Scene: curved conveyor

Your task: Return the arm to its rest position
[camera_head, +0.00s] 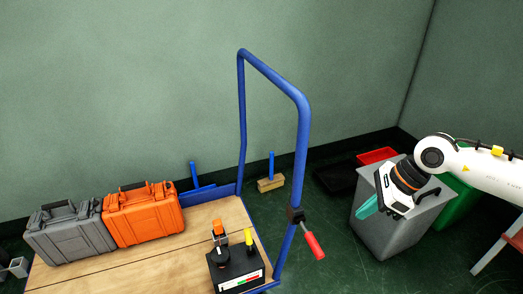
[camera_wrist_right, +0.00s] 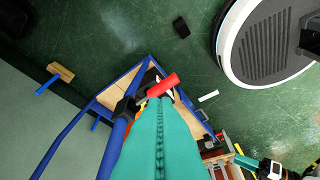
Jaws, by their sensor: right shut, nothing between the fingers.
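My right arm (camera_head: 480,168) comes in from the right side of the head view, white with a black and orange wrist. My right gripper (camera_head: 366,208) has teal fingers, points down and left, and shows in front of the grey bin (camera_head: 392,238). In the right wrist view my gripper's fingers (camera_wrist_right: 161,100) are pressed together with nothing between them. The left gripper does not show in the head view.
A red-handled clamp (camera_head: 314,245) sits on the handle. Red (camera_head: 377,156), black (camera_head: 337,178) and green (camera_head: 462,205) bins stand behind.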

